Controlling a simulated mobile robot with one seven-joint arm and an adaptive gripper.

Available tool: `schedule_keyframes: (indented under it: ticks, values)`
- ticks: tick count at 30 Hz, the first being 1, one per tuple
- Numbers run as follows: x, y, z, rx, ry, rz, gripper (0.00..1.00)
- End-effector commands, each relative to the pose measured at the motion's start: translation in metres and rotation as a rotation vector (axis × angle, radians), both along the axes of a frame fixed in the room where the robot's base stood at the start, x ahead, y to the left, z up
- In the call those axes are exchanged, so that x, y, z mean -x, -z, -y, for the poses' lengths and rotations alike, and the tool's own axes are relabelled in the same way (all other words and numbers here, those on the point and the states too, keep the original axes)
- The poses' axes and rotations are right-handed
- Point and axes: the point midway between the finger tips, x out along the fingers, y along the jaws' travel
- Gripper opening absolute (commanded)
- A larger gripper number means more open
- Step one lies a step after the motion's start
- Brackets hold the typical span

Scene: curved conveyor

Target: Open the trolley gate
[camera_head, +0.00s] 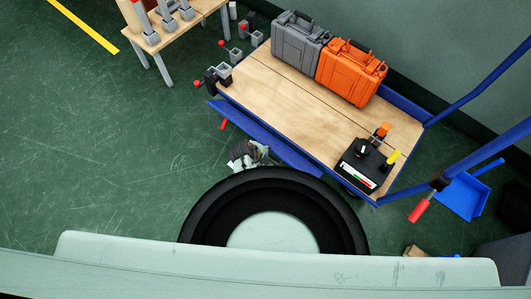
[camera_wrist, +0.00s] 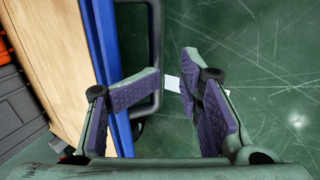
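The trolley (camera_head: 290,95) has a wooden deck and a blue frame. Its gate is a long blue side panel (camera_head: 262,137) along the deck's near-left side. A small red piece (camera_head: 223,124) shows beside the panel. In the wrist view the blue panel (camera_wrist: 104,50) runs down the left, with a dark grey looped bar (camera_wrist: 157,40), seemingly a handle, beside it. My gripper (camera_wrist: 172,66) is open and empty, its left finger overlapping the bar in the picture. I cannot tell whether they touch. In the head view my gripper (camera_head: 250,153) is just outside the panel, partly hidden by my body.
A grey case (camera_head: 298,42) and an orange case (camera_head: 350,75) stand on the deck's far side. A black control box (camera_head: 365,167) sits at its right end. A wooden table (camera_head: 175,20) stands at upper left. Green floor (camera_head: 90,140) on the left is clear.

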Motion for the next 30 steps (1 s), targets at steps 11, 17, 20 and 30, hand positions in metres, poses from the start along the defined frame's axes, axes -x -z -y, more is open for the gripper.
schedule_keyframes:
  ticks: [11, 17, 20, 30]
  values:
    - [0.02, -0.016, -0.014, 0.001, -0.003, -0.003, 0.33]
    - [0.03, -0.023, -0.021, 0.001, -0.002, -0.004, 0.33]
    - [0.035, -0.027, -0.025, 0.0, -0.001, -0.003, 0.33]
    - [0.052, -0.039, -0.036, 0.001, -0.003, -0.005, 0.33]
